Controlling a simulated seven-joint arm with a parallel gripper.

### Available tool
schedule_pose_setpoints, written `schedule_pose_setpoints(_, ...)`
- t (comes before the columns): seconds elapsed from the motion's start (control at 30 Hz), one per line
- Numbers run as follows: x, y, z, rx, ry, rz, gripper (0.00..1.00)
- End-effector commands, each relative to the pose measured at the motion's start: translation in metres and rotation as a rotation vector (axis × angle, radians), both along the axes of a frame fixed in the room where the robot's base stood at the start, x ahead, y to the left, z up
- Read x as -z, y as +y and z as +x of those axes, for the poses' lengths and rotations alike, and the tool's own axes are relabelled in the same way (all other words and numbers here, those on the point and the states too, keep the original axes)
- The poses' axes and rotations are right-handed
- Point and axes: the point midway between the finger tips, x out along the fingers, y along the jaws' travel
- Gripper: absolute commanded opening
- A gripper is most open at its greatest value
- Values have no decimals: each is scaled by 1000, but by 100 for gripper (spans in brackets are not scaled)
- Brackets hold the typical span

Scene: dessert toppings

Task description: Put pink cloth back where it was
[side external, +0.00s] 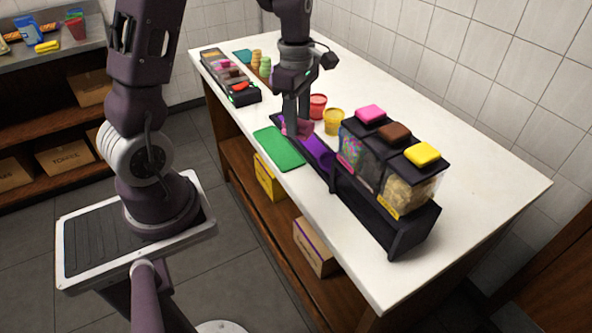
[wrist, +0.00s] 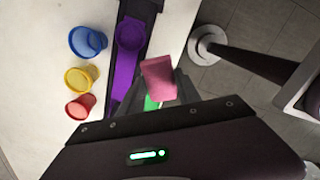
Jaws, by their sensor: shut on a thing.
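My gripper (side external: 297,122) is shut on the pink cloth (side external: 304,129) and holds it over the front part of the counter, beside the green mat (side external: 279,149). In the wrist view the cloth (wrist: 159,77) sticks out beyond my fingers (wrist: 160,98) as a folded pink block. A small patch of the green mat (wrist: 150,103) shows between the fingers. The purple strip (side external: 318,153) on the dark tray lies just to the right of the cloth. I cannot tell whether the cloth touches anything below.
A dispenser (side external: 388,165) with pink, brown and yellow lids stands right of my gripper. Red (side external: 317,106) and yellow (side external: 333,122) cups stand behind; a blue cup (wrist: 88,41) shows in the wrist view. A topping tray (side external: 229,77) and cones (side external: 261,63) stand farther back. The counter's right end is clear.

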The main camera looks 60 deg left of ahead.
Motion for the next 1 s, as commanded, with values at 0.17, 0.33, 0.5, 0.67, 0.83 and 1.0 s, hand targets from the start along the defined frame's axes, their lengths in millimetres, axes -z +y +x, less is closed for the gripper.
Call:
schedule_pose_setpoints(0.17,-43,-51,-8,339,-14,7,0)
schedule_pose_setpoints(0.33,-59,-74,-21,531,-2,33,0)
schedule_pose_setpoints(0.5,-9,-75,-24,543,8,29,0)
schedule_pose_setpoints(0.67,34,-75,-23,543,4,31,0)
schedule_pose_setpoints(0.83,64,-75,-22,540,1,33,0)
schedule_pose_setpoints(1.0,82,-75,-22,540,1,33,0)
